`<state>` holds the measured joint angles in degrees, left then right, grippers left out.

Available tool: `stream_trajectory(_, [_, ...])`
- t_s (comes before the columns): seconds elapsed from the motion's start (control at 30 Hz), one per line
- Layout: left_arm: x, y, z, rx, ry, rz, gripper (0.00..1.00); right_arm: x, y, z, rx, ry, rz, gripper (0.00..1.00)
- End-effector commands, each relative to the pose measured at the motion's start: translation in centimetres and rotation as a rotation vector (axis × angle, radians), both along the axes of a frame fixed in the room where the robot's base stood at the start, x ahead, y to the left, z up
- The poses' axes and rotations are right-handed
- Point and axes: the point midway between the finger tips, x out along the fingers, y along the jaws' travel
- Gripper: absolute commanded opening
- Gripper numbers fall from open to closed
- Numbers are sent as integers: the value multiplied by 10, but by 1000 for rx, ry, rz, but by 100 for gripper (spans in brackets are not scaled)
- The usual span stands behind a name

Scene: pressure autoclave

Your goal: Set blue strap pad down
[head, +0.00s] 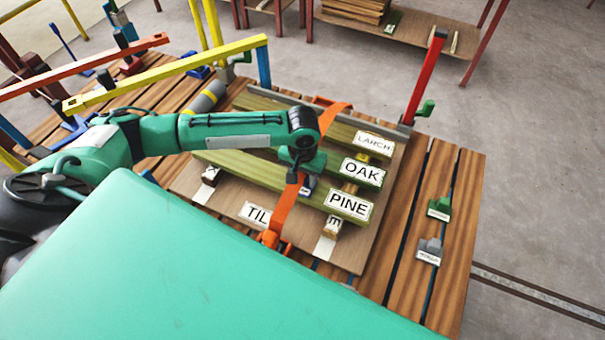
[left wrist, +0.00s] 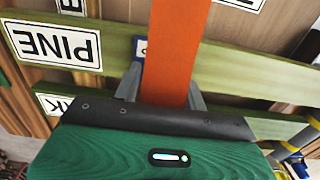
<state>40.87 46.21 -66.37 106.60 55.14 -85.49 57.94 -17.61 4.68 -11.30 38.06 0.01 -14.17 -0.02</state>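A small blue pad (head: 308,186) with a white label, which I take for the blue strap pad, shows beside my left gripper (head: 297,172) in the head view. It lies at the stacked boards, by the orange strap (head: 282,214). In the left wrist view, only one end of the blue pad (left wrist: 139,47) shows, left of the strap (left wrist: 175,50); the strap may hide the rest. My left gripper's grey fingers (left wrist: 165,92) stand apart, one on each side of the strap. Whether they hold the pad is hidden. My right gripper is not in view.
Boards labelled PINE (head: 348,205), OAK (head: 362,172) and LARCH (head: 373,144) lie on a slatted table. A green block (head: 440,207) and a grey block (head: 430,248) stand at its right. A red post (head: 426,80) rises behind; yellow and orange bars stand left.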

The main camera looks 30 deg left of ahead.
Motion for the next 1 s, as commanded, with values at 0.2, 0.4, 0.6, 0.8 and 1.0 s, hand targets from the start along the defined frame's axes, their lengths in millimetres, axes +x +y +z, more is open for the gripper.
stream_trajectory(0.2, [0, 0, 0, 0, 0, 0, 48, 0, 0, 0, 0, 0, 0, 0])
stream_trajectory(0.4, [1, 0, 6, 0, -2, 0, 48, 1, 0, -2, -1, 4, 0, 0])
stream_trajectory(0.6, [1, 0, 41, 0, -4, -1, 48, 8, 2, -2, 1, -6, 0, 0])
stream_trajectory(0.8, [1, 0, 85, -1, -3, 0, 48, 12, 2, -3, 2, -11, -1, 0])
stream_trajectory(1.0, [1, 0, 114, 0, -2, 0, 48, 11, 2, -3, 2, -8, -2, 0])
